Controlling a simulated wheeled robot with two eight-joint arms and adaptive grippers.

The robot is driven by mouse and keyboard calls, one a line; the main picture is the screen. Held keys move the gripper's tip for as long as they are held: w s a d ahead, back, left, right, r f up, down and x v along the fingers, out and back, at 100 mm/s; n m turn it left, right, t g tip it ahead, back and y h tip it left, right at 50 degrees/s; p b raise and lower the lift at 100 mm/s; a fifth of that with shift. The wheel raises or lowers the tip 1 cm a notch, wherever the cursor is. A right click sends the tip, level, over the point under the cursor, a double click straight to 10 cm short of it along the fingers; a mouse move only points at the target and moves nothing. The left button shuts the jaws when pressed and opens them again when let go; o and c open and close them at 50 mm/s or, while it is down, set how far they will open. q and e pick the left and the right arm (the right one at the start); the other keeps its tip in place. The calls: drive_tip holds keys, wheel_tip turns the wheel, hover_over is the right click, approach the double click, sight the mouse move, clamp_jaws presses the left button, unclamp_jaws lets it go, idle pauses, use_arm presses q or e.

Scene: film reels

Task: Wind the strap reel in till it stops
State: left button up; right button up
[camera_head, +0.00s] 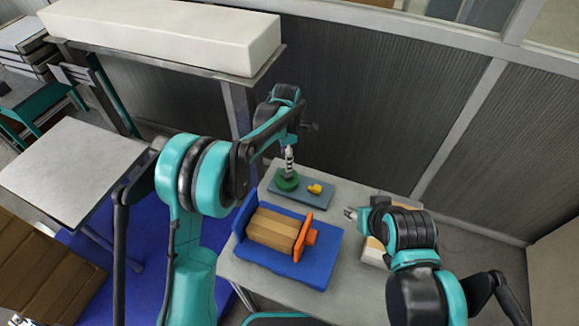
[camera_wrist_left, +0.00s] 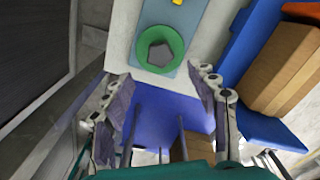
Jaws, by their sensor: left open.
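A green disc (camera_head: 289,184) sits on a blue-grey plate (camera_head: 316,204) on the table. In the left wrist view, the green disc (camera_wrist_left: 147,29) has a dark grey five-sided hub (camera_wrist_left: 160,53). A small yellow piece (camera_head: 314,189) lies to its right on the plate. My left gripper (camera_head: 290,165) points down just above the disc. In the wrist view, the left gripper (camera_wrist_left: 163,88) has its fingers spread with nothing between them; the disc shows ahead of them. My right gripper (camera_head: 348,213) hangs right of the plate, too small to read. I cannot tell which part carries the strap.
A blue tray (camera_head: 327,268) in front of the plate holds a brown box-like block (camera_head: 271,229) and an upright orange piece (camera_head: 303,236). A pale object (camera_head: 375,254) is partly hidden behind my right arm. A grey wall stands behind the table.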

sight(287, 178)
use_arm(q)
wheel_tip(287, 178, down, 8)
drive_tip(key=shift+r+b, duration=0.1)
drive_tip(key=shift+b, duration=0.85)
drive_tip(key=c, duration=1.1)
